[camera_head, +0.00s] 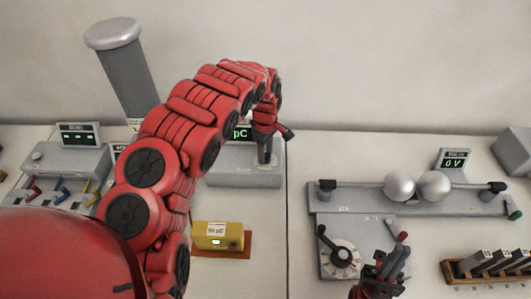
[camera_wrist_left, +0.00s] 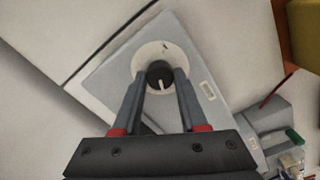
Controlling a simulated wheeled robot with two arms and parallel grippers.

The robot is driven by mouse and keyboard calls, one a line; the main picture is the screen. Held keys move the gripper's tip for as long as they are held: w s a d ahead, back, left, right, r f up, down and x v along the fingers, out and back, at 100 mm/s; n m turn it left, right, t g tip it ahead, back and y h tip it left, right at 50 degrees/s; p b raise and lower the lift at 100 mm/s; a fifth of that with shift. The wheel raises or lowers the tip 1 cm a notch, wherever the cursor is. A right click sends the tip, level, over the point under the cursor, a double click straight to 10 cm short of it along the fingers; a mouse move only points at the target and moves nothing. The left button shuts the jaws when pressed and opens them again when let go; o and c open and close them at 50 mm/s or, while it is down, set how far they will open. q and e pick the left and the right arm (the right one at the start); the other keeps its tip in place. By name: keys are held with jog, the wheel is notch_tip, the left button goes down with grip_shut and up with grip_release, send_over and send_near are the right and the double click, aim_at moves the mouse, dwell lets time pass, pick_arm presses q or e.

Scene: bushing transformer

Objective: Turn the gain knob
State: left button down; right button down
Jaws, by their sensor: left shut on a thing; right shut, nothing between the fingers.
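The gain knob (camera_wrist_left: 160,75) is a small black knob with a white pointer line, on a round pale dial (camera_wrist_left: 151,56) in the left wrist view. It sits on top of the grey box (camera_head: 222,172) with a green pC display (camera_head: 241,133). My left gripper (camera_head: 265,158) reaches down onto this box from above. In the left wrist view its two fingers (camera_wrist_left: 160,82) are shut on the knob, one on each side. In the head view the knob is hidden by the fingers. My right gripper (camera_head: 388,266) is shut and empty, low at the right.
A yellow box (camera_head: 218,236) stands in front of the grey box. At right are a sphere-gap bench (camera_head: 345,200), a dial plate with a black crank (camera_head: 340,256), a 0 V display (camera_head: 455,160) and a wooden rack (camera_head: 490,265). A panel with coloured levers (camera_head: 60,165) is at left.

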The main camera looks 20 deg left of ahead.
pick_arm(q)
jog(key=shift+n, duration=0.6)
jog(key=shift+c, duration=2.2)
grip_release()
notch_tip(320, 180, up, 10)
jog(key=p, duration=0.9)
notch_tip(320, 180, up, 6)
jog(key=b, duration=0.3)
send_over(266, 155)
jog(key=shift+s+a+r, duration=0.1)
jog(key=shift+r, duration=0.55)
